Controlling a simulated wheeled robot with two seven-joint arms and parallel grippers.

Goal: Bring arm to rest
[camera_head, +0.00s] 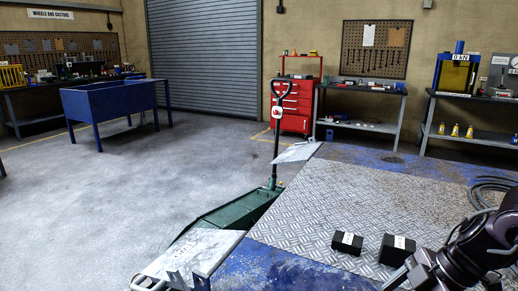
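My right arm enters from the right edge in the camera_head view. Its dark wrist leads down to my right gripper (398,279), low over the near right part of the diamond-plate platform (330,200). The finger end is small and partly cut off by the bottom edge, so its opening is unclear. My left gripper is not in view. The green trolley jack (232,212) is on the floor left of the platform, its black handle (276,130) upright.
A blue bin table (110,100) and red tool cabinet (293,105) stand behind. The left floor is open.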

